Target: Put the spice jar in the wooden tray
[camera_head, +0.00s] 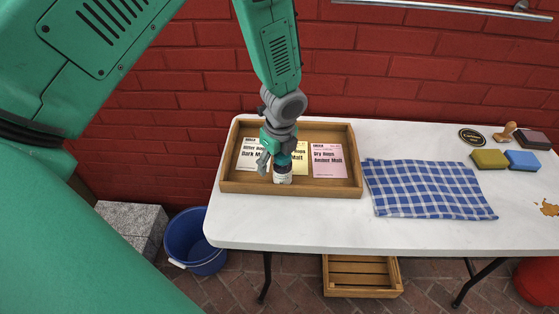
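The spice jar (283,175), small with a dark lid and a pale label, is upright within the outline of the wooden tray (342,188), near its front wall. I cannot tell whether it rests on the tray floor or is held just above it. My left gripper (276,162) reaches down from above, right at the jar. One finger shows just left of the jar; the other is not clear, so I cannot tell whether the gripper grips the jar. My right gripper is not in view.
Labelled packets (327,160) lie in the tray. A blue checked cloth (425,188) lies right of it. Sponges (489,159), a wooden stamp (505,133) and a dark round item (472,136) are farther right. The white table's (330,228) front strip is clear. A blue bucket (195,240) stands on the floor.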

